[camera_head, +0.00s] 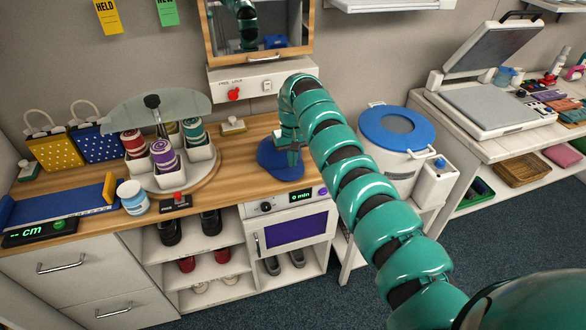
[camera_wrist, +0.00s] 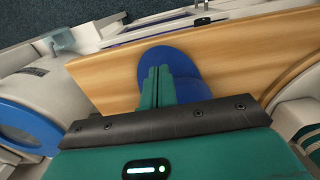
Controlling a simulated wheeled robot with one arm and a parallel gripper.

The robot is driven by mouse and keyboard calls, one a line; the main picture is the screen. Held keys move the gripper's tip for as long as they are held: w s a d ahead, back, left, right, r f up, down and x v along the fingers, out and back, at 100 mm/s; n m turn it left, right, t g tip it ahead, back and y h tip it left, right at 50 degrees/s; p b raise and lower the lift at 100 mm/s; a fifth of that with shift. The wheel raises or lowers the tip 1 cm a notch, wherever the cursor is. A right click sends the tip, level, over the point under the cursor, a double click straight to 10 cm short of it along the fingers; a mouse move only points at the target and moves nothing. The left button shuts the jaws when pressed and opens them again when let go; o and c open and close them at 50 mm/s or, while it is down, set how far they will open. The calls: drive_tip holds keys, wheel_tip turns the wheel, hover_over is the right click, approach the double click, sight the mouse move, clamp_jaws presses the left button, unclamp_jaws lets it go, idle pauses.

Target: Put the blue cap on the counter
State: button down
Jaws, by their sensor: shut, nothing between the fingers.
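The blue cap (camera_head: 268,160) lies on the wooden counter (camera_head: 235,155), near its right end and just above the small oven. My gripper (camera_head: 293,157) is right over the cap, pointing down, and covers part of it. In the wrist view the cap (camera_wrist: 196,72) shows behind and around my green fingers (camera_wrist: 160,72), which are shut together with nothing between them. I cannot tell whether the fingertips touch the cap. The counter (camera_wrist: 110,75) runs on both sides of it in the wrist view.
A rotating cup carousel (camera_head: 180,180) stands left of the cap, with a small sponge-like block (camera_head: 232,126) behind. A white bin with a blue lid (camera_head: 397,128) stands right of the counter. The mirror cabinet (camera_head: 262,30) hangs above. Bare wood lies between carousel and cap.

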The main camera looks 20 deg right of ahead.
wheel_tip(320, 180, up, 7)
drive_tip(key=b, duration=0.1)
drive_tip(key=shift+s+f, duration=0.2)
drive_tip(key=shift+w, duration=0.1)
